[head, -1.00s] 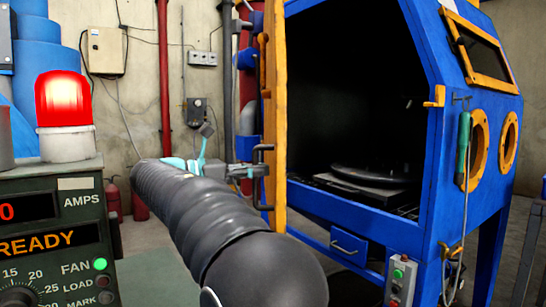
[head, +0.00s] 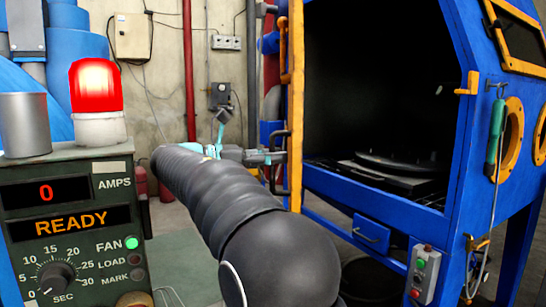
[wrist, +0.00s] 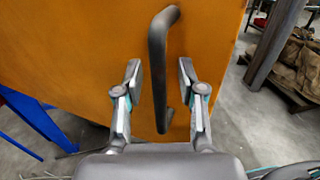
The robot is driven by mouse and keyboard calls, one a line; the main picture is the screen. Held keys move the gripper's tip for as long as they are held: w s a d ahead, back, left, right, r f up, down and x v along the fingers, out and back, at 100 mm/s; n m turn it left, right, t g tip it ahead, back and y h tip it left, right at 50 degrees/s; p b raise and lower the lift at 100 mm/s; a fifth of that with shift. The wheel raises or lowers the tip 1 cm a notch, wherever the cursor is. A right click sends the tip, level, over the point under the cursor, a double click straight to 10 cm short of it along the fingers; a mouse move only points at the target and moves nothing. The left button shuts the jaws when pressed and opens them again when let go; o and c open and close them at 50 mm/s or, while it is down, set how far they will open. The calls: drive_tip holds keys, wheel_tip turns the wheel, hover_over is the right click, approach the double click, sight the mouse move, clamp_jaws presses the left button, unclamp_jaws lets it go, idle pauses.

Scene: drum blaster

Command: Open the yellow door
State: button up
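The yellow door (head: 296,95) of the blue blast cabinet stands swung open and shows nearly edge-on in the head view, leaving the cabinet's dark inside in sight. In the wrist view its flat orange-yellow face (wrist: 90,50) fills much of the picture. The dark bar handle (wrist: 157,65) stands upright on that face; it also shows in the head view (head: 287,165). My gripper (wrist: 160,82) is open, with one finger on each side of the handle and visible gaps to both.
The blue cabinet (head: 450,175) has a small control box (head: 422,275) at its front and a green-handled tool (head: 496,130) hanging on its side. A green console (head: 70,220) with a red lamp (head: 97,95) stands close on the left. Bare floor shows beneath the door.

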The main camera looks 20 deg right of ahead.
wheel_tip(320, 180, up, 10)
idle(0.6)
